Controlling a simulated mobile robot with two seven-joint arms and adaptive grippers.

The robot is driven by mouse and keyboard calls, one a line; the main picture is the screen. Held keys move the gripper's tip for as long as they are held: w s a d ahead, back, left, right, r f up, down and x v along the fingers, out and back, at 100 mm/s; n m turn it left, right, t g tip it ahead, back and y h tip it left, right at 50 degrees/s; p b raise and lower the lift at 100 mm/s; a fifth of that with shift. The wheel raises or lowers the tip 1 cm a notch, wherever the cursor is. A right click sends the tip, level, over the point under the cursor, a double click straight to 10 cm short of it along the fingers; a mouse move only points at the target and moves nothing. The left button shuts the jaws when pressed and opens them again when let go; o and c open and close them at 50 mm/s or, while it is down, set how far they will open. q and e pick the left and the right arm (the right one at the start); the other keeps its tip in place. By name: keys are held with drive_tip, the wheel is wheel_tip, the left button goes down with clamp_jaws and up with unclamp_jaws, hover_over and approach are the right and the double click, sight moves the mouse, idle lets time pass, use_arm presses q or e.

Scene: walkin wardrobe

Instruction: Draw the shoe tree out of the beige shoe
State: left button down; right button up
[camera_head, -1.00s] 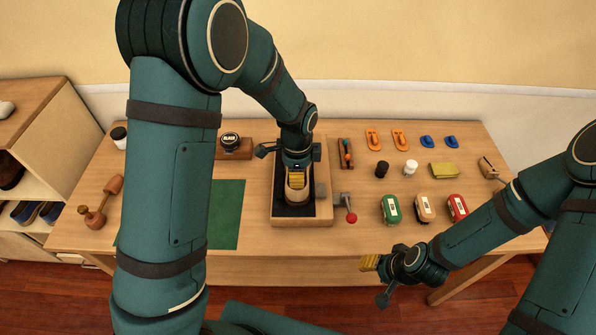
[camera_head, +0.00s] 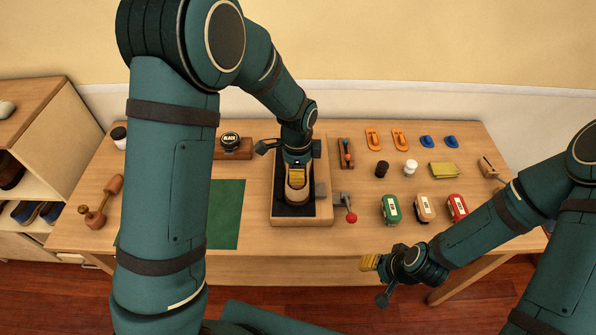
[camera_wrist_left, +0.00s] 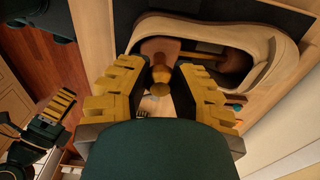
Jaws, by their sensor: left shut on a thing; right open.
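The beige shoe (camera_head: 297,192) lies in the wooden tray with a dark lining (camera_head: 279,201) near the middle of the table. In the left wrist view the shoe (camera_wrist_left: 279,57) shows its open mouth, with the brown wooden shoe tree (camera_wrist_left: 160,47) inside. My left gripper (camera_head: 297,180) is over the shoe's heel end. The left wrist view shows its yellow fingers (camera_wrist_left: 161,92) shut on the shoe tree's round knob (camera_wrist_left: 161,78). My right gripper (camera_head: 369,263) is open and empty in front of the table's front edge, far from the shoe.
A red-knobbed lever (camera_head: 351,217) stands at the tray's right side. A green mat (camera_head: 228,215) lies left. A wooden shoe stretcher (camera_head: 96,213) lies at far left. The table's front right is mostly clear.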

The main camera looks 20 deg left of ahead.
use_arm(q)
drive_tip(key=shift+w+r+p, duration=0.25)
drive_tip(key=shift+r+p, duration=0.25)
drive_tip(key=shift+r, duration=0.2)
idle(1.1)
drive_tip(key=shift+w+a, duration=0.15)
drive_tip(key=shift+w, duration=0.1)
idle(0.3)
drive_tip(key=shift+r+p, duration=0.4)
drive_tip(key=shift+r, duration=0.25)
idle(0.9)
drive_tip(key=shift+w, duration=0.3)
idle(0.7)
drive_tip(key=shift+r+p, duration=0.45)
drive_tip(key=shift+r, duration=0.15)
idle(0.7)
drive_tip(key=shift+w+a, duration=0.15)
drive_tip(key=shift+w, duration=0.1)
idle(0.6)
